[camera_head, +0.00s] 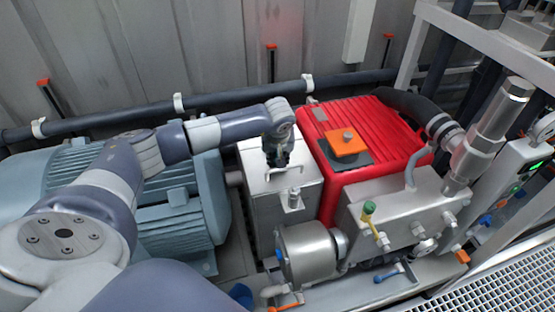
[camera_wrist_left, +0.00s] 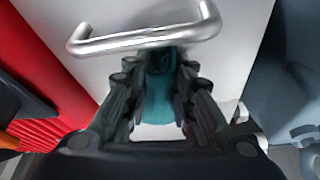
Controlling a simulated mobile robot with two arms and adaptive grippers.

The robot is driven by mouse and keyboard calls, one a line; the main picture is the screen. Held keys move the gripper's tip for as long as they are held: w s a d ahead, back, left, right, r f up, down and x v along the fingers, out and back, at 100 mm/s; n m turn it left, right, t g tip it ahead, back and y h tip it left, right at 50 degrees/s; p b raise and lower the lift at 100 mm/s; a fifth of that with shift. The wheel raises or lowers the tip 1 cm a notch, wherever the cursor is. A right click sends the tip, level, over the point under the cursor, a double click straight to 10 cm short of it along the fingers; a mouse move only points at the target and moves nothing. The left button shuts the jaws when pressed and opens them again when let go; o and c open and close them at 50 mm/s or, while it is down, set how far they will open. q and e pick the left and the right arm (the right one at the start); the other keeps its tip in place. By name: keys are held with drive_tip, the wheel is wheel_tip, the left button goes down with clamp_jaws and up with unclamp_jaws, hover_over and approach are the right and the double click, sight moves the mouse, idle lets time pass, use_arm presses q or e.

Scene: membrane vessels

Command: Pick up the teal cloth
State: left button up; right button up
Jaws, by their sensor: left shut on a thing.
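The teal cloth (camera_wrist_left: 160,98) shows in the left wrist view between the fingers of my left gripper (camera_wrist_left: 157,68). The gripper is shut on it, and the fingers hide its sides. In the head view my left gripper (camera_head: 278,158) points down over the top of a light metal box (camera_head: 258,185), beside a bent metal handle. I cannot tell whether the cloth still touches the box top. My right gripper is not in view.
The metal handle (camera_wrist_left: 145,40) lies just past the fingertips in the left wrist view. A red ribbed machine (camera_head: 375,125) with an orange block (camera_head: 346,142) stands right of the box. A blue-grey motor (camera_head: 180,205) stands left. Pipes and valves crowd the front right.

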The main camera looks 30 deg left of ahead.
use_arm(q)
drive_tip(key=shift+s+d+f, duration=0.25)
drive_tip(key=shift+d+f, duration=0.15)
drive_tip(key=shift+f, duration=0.15)
drive_tip(key=shift+c, duration=0.4)
drive_tip(key=r+p, duration=0.2)
drive_tip(key=r, duration=0.2)
drive_tip(key=r+p, duration=0.5)
drive_tip(key=r, duration=0.2)
drive_tip(key=shift+w+a+r, duration=0.3)
drive_tip(key=shift+r, duration=0.05)
drive_tip(key=shift+c, duration=0.3)
drive_tip(key=shift+r, duration=0.3)
